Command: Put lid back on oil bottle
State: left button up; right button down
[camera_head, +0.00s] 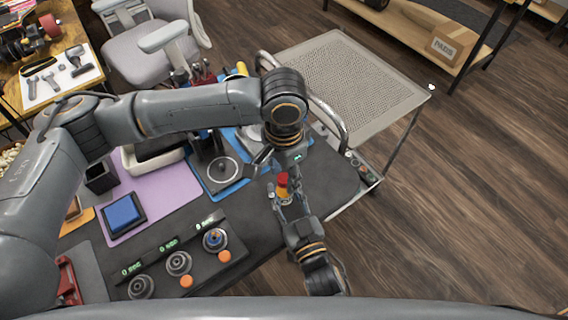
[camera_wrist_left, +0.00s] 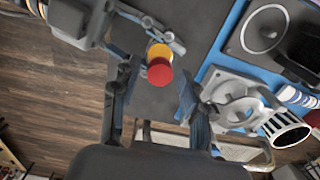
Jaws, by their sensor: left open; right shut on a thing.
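The oil bottle (camera_head: 283,191) is small and yellow, with a red lid (camera_head: 282,179) at its top end. In the left wrist view the round red lid (camera_wrist_left: 160,71) sits against the yellow bottle (camera_wrist_left: 158,50), seen from above; whether it is fully seated I cannot tell. My right gripper (camera_head: 286,200) is shut on the bottle and holds it over the dark bench. My left gripper (camera_head: 277,160) is open just above the lid. Its fingers stand on either side of the lid in the left wrist view (camera_wrist_left: 157,82), with gaps visible.
The dark workbench (camera_head: 255,235) carries a blue mat with fixtures (camera_head: 222,172), a purple mat (camera_head: 165,195) and a panel of dials (camera_head: 180,263). A mesh-topped cart (camera_head: 345,80) stands beyond the bench. Open wooden floor (camera_head: 460,210) lies to the right.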

pick_arm(q)
grip_shut()
dwell(0.3)
jog(key=shift+o, duration=0.7)
grip_release()
notch_tip(320, 180, up, 12)
